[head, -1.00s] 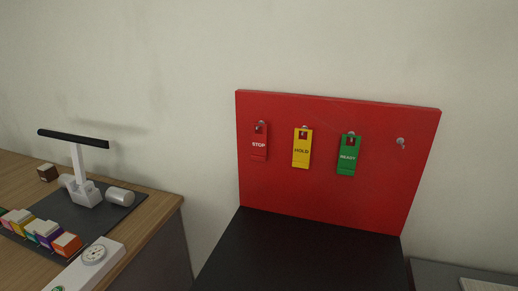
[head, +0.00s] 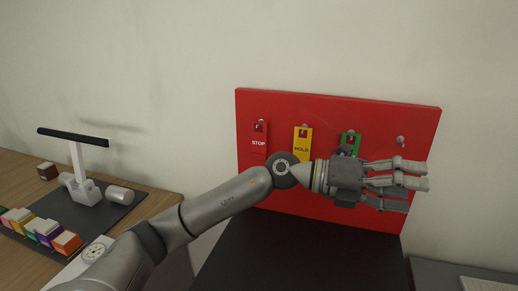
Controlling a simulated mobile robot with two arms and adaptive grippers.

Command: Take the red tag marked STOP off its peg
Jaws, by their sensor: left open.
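The red STOP tag (head: 259,143) hangs on its peg at the left of the red board (head: 370,115). The yellow HOLD tag (head: 302,140) hangs to its right, its lower end hidden by my left arm. The green tag (head: 350,139) is mostly hidden behind my left gripper. My left gripper (head: 418,184) is open and empty in front of the board's right half, fingers pointing right, away from the STOP tag. My right gripper is not in view.
A bare peg (head: 401,140) is at the board's right. A black surface (head: 290,255) lies below the board. At left, a wooden table (head: 150,203) carries a dark mat (head: 120,212), a white stand with a black bar (head: 80,170), a metal cylinder (head: 120,195) and several coloured boxes (head: 45,232).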

